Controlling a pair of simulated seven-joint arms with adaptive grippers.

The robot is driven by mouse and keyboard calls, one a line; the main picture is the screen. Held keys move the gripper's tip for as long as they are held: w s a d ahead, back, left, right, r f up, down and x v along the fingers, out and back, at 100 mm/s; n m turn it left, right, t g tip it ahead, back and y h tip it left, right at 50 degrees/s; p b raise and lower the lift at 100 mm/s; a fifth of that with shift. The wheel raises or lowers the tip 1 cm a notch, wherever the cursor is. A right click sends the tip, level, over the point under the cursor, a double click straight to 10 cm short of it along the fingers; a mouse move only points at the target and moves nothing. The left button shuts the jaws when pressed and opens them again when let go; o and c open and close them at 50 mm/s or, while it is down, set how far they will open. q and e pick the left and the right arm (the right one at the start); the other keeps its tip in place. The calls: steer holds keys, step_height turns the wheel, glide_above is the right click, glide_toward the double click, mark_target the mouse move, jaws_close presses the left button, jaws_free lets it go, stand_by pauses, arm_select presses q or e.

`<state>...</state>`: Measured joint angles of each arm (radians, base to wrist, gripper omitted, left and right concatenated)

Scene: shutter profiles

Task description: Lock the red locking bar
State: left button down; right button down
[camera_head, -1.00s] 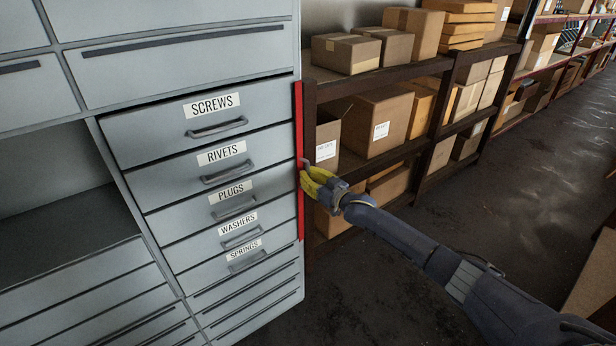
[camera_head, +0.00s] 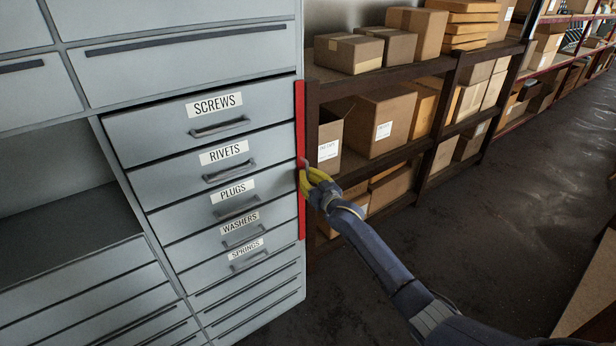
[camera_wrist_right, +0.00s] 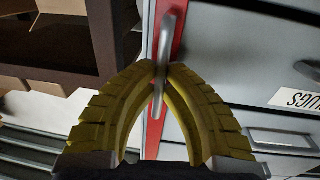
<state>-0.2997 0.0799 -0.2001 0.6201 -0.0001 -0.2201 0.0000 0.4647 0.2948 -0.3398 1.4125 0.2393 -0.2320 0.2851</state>
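The red locking bar (camera_head: 301,110) runs upright along the right edge of the grey cabinet, beside the labelled drawers. A small metal handle (camera_head: 304,163) sticks out from its middle. My right gripper (camera_head: 305,174), with yellow fingers, is at this handle. In the right wrist view, the fingertips (camera_wrist_right: 161,66) close in from both sides on the metal handle (camera_wrist_right: 168,35), and the red bar (camera_wrist_right: 153,140) shows behind them. The gripper looks shut on the handle. Part of the bar is hidden behind the fingers. My left gripper is not in view.
Drawers labelled screws (camera_head: 165,130), rivets, plugs, washers and springs lie left of the bar. A dark shelf rack (camera_head: 445,110) with cardboard boxes (camera_head: 380,125) stands close on the right, behind my right arm. Open floor (camera_head: 470,230) lies to the right.

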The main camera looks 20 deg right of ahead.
steer(key=shift+a+r+m+h, duration=0.1)
steer(key=shift+a+m+h, duration=0.1)
steer(key=shift+m+h, duration=0.55)
steer(key=c, duration=1.5)
jaws_free()
steer(key=s+d, duration=0.1)
steer(key=s, duration=1.1)
steer(key=shift+d, duration=0.25)
